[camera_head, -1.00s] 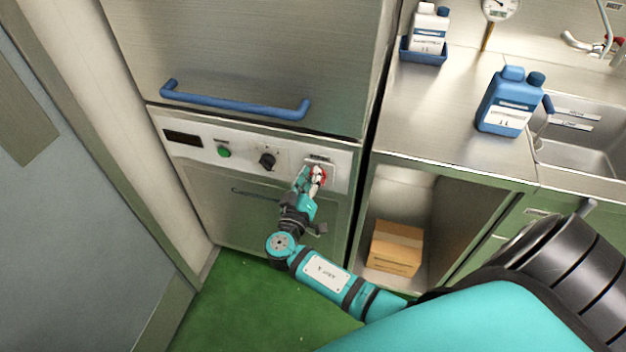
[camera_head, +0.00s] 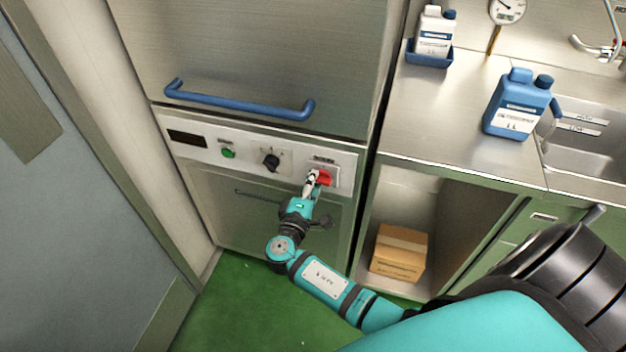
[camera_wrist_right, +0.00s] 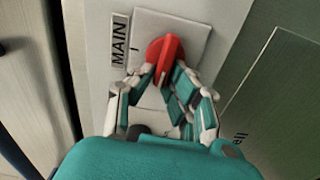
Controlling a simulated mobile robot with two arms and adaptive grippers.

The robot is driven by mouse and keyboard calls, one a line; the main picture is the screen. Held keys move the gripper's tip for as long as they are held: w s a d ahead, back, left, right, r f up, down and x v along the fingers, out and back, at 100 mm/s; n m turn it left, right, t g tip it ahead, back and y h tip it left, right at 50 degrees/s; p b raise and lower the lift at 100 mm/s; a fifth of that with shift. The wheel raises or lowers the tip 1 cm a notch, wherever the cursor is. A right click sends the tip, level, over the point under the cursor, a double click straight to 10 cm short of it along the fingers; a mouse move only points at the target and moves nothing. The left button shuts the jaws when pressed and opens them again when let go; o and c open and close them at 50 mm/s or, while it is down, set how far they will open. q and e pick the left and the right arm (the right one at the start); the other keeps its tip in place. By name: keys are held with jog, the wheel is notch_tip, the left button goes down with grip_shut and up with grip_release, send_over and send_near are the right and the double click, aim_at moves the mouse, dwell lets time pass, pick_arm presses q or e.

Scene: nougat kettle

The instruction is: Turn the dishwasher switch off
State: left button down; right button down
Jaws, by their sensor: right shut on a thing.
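The dishwasher switch is a red knob (camera_head: 324,177) at the right end of the dishwasher's control panel (camera_head: 203,155). In the right wrist view the red knob (camera_wrist_right: 166,56) sits on a pale plate (camera_wrist_right: 186,30) next to a label reading MAIN (camera_wrist_right: 119,40). My right gripper (camera_head: 312,183) is at the knob, its fingers shut on it; the fingers (camera_wrist_right: 162,82) cover the knob's lower part in the wrist view. An "I" mark shows beside the knob; any other mark is hidden. My left gripper is not in view.
A green button (camera_head: 228,153) and a black knob (camera_head: 271,161) lie left of the switch. The blue door handle (camera_head: 240,104) is above the panel. A blue jug (camera_head: 519,105) stands on the counter. A cardboard box (camera_head: 399,252) sits in the open shelf.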

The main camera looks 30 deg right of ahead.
jog(key=shift+n, duration=0.5)
jog(key=c, duration=1.3)
grip_release()
jog(key=shift+c, duration=0.2)
jog(key=v, duration=1.2)
